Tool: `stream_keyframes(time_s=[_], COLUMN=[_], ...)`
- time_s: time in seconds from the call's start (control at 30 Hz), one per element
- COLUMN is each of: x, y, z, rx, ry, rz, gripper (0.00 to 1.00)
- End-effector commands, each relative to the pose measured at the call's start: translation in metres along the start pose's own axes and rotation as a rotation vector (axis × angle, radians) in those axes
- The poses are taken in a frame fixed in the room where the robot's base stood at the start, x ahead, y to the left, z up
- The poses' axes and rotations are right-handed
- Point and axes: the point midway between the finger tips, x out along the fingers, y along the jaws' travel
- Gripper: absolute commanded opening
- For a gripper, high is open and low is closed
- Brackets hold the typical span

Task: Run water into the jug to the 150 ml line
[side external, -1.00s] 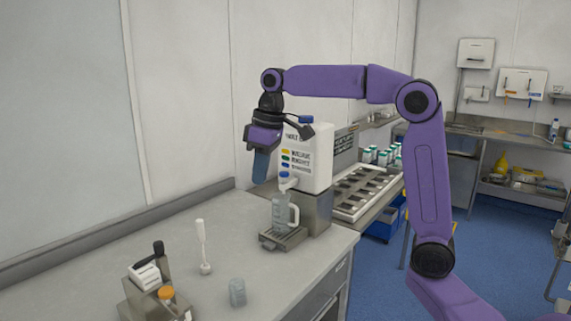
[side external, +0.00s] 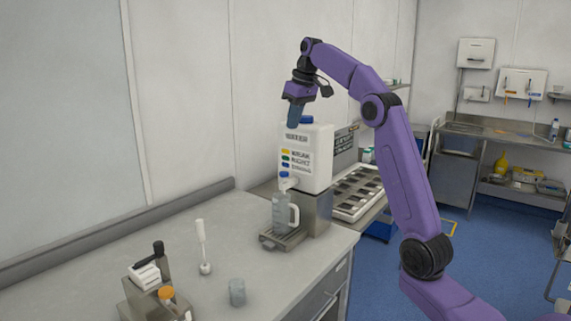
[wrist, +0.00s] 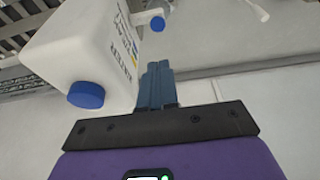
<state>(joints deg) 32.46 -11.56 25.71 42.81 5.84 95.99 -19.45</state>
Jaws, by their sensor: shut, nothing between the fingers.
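The clear jug (side external: 281,213) with a white handle stands upright on the drip tray (side external: 283,240), under the tap (side external: 287,183) of the white water container (side external: 318,160). The water level in the jug cannot be told at this size. My gripper (side external: 294,122) is shut and empty, pointing down above the container's top left, beside its blue cap (side external: 306,120). In the wrist view my closed blue fingers (wrist: 157,85) are to the right of the container (wrist: 80,50) and its blue cap (wrist: 86,95); the blue tap knob (wrist: 157,23) shows beyond. The jug is not clear in the wrist view.
A small clear cup (side external: 237,292), a white brush-like tool (side external: 202,247) and a metal holder (side external: 150,295) with an orange-capped bottle stand on the front counter.

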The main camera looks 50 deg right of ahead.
Motion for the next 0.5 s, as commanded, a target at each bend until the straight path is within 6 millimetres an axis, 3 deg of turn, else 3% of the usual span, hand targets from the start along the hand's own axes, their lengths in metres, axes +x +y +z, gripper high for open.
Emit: stream_keyframes(time_s=[0.33,0.5], x=[0.002,0.014], y=[0.0,0.0], z=[0.0,0.0], rx=[-0.001,0.0], ry=[0.0,-0.002], rz=[0.0,-0.001], gripper=[0.0,0.0])
